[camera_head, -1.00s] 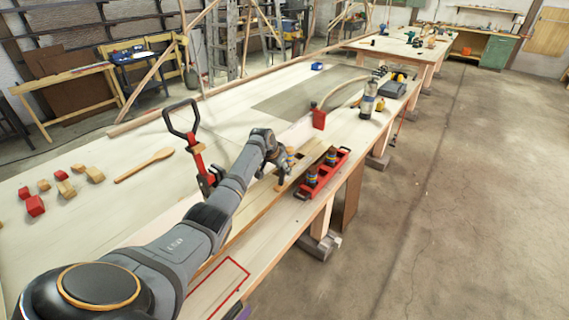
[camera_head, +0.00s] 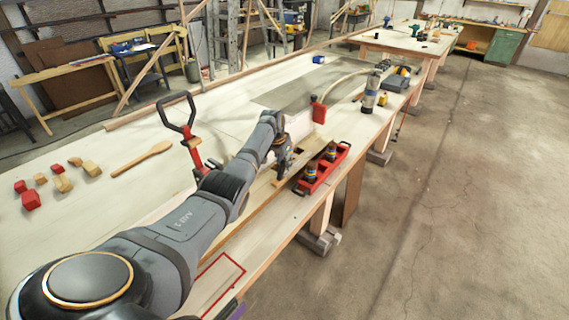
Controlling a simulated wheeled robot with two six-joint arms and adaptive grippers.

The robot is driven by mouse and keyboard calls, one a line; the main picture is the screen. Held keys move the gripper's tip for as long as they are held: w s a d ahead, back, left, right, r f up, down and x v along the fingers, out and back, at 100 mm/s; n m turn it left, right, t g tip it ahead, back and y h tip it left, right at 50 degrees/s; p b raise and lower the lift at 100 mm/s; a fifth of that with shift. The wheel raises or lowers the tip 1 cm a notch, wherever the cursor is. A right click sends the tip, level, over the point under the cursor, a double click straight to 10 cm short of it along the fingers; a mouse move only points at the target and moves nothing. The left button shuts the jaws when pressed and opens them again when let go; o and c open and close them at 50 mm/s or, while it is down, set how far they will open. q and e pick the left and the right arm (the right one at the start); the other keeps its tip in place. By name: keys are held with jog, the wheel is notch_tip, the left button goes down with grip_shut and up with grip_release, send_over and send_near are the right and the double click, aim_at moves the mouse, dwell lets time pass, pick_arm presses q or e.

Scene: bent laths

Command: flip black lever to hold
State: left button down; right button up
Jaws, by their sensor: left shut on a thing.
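A black loop-shaped lever handle (camera_head: 178,112) stands on a red shaft (camera_head: 194,152) at the left of the bench and leans to the left. The red shaft's foot is partly behind my left arm. My left gripper (camera_head: 284,168) is to the right of the lever and apart from it, over a wooden lath (camera_head: 258,192) near the bench's front edge. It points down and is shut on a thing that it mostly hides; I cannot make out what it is. My right gripper is out of view.
A red tray (camera_head: 343,152) with banded dark cylinders stands right of my left gripper. A red block (camera_head: 318,112) holds a bent lath's end. Red and wooden blocks and a wooden spoon (camera_head: 142,158) lie at the left. The bench's middle is largely clear.

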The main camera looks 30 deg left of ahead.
aim_at(279, 175)
pick_arm(q)
jog(key=c, duration=1.1)
grip_release()
jog(key=shift+f, duration=0.15)
jog(key=shift+s+r, duration=0.1)
jog(key=shift+r, duration=0.35)
jog(key=v, duration=1.1)
jog(key=shift+r, duration=0.1)
